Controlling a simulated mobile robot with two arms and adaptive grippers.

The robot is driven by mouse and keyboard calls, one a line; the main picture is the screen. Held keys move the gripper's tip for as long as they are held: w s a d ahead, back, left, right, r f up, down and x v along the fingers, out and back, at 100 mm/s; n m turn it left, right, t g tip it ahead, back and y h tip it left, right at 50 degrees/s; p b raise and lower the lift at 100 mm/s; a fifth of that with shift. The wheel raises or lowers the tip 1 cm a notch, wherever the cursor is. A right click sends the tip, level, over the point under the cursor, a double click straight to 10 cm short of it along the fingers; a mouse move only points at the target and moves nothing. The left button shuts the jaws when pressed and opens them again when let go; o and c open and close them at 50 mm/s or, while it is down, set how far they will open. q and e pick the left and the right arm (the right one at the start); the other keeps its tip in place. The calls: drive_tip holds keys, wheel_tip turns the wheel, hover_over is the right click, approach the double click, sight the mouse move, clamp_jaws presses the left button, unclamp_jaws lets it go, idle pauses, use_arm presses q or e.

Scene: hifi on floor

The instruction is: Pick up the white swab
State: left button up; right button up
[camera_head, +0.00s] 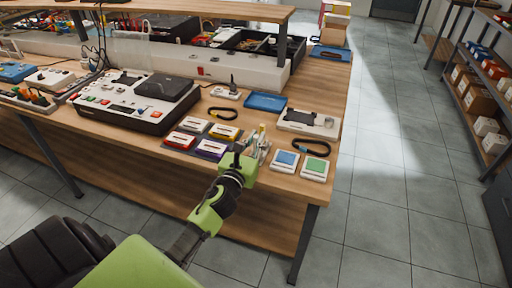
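I cannot make out a white swab for certain. A small cluster of thin pale and yellow items (262,143) stands near the front edge of the wooden workbench (150,145), just beyond my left gripper. My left gripper (240,158), at the end of a green and black arm from the lower left, is over the bench's front edge, close to that cluster. Its fingers are small and dark, and I cannot tell whether they are open or hold anything. My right gripper is not in view.
Left of the cluster lie several coloured cases, one of them red (179,139). To the right are a blue-topped box (286,160) and a green-topped box (315,167). A grey-white device (140,100) stands farther left. Tiled floor (395,160) is open at right, before shelves (480,95).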

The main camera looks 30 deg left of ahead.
use_arm(q)
clamp_jaws()
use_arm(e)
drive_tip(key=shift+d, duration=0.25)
